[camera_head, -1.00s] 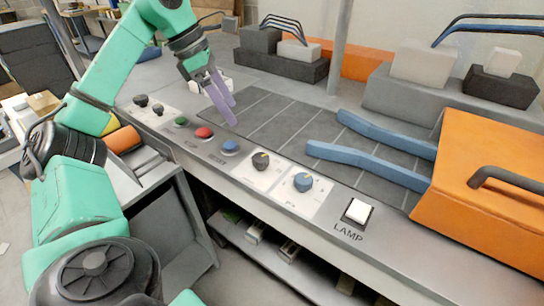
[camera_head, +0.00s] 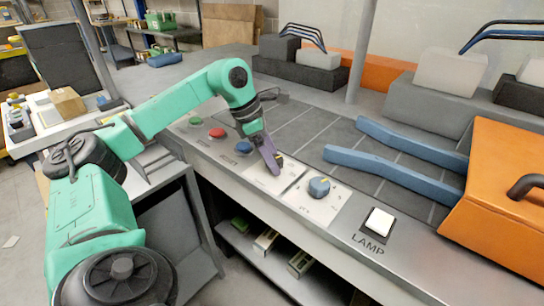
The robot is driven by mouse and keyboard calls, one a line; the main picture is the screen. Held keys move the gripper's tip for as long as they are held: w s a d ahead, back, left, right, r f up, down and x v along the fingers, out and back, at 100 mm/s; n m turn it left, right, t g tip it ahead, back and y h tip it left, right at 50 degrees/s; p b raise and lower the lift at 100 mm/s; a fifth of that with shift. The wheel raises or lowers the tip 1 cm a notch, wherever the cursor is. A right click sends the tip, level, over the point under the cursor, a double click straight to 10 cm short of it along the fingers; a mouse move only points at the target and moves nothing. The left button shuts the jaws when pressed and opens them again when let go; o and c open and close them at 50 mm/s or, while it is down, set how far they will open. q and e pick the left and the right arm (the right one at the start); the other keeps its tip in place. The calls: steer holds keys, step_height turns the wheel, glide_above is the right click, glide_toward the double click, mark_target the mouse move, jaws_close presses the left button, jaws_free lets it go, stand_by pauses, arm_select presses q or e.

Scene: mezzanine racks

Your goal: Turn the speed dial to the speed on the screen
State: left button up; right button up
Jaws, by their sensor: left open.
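Two dials are on the front panel: a black dial (camera_head: 279,158) with a yellowish pointer mark, and a blue dial (camera_head: 319,187) on a white plate to its right. The print on the plates is too small to read, so I cannot tell which is the speed dial. My left gripper (camera_head: 273,164) reaches down with its purple fingers at the black dial, hiding much of it. It is open; I cannot tell whether the fingers are around the dial or just above it. The screen with the speed cannot be made out. My right gripper is not in view.
Green (camera_head: 196,121), red (camera_head: 217,133) and blue (camera_head: 243,148) buttons sit left of the dials. A white lamp switch (camera_head: 379,222) is to the right. Behind lie two blue bars (camera_head: 395,171) and an orange block (camera_head: 510,195) with a dark handle.

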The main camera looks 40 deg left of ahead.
arm_select(q)
steer(key=c, duration=1.4)
steer(key=shift+o, duration=0.2)
steer(key=shift+n, duration=0.5)
steer(key=shift+n+y, duration=0.3)
steer(key=shift+n, duration=0.3)
steer(key=shift+d+n+t+y, duration=0.1)
steer(key=shift+n+t+y, duration=0.35)
steer(key=shift+n, duration=0.75)
steer(key=shift+d+n+y+p, duration=0.1)
steer(key=shift+n+y+p, duration=0.6)
steer(key=shift+n, duration=1.4)
